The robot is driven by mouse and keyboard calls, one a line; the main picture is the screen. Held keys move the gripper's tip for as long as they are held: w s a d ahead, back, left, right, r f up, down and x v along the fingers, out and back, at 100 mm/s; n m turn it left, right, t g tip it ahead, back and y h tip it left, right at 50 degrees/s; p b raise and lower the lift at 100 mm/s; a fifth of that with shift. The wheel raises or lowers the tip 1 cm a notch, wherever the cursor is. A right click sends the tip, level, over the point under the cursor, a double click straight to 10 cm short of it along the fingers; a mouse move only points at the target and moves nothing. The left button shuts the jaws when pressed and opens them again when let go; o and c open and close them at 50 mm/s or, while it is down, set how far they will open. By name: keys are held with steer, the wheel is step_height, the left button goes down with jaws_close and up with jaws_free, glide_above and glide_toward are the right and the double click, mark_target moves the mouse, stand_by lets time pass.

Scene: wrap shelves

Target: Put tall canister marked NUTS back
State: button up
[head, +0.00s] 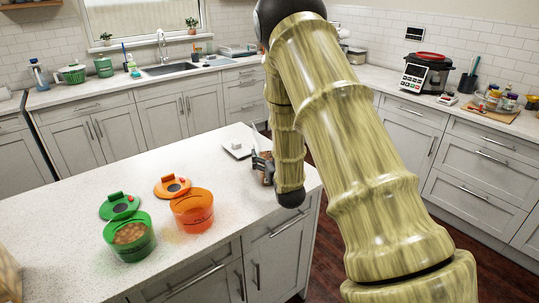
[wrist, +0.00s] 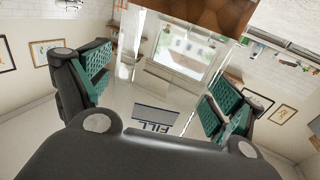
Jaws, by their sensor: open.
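My gripper (head: 261,160) is low over the right end of the island in the head view, partly hidden by my arm. In the wrist view its two green-padded fingers (wrist: 156,88) are spread apart. A clear, glossy body (wrist: 165,78) shows between them, with dark lettering that seems to read FILL. Whether the fingers touch it I cannot tell. The head view shows a little brown beside the gripper, mostly hidden. I cannot read NUTS anywhere. An open green container (head: 131,240) with brown round contents and an open orange container (head: 192,212) stand on the island.
A green lid (head: 119,206) and an orange lid (head: 172,187) lie behind the containers. A small white scale-like plate (head: 238,150) lies near the island's back edge. A cooker (head: 424,75) and several jars stand on the right counter.

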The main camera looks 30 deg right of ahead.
steer(key=b+v, duration=0.2)
steer(key=v, duration=0.9)
steer(key=shift+b, duration=0.35)
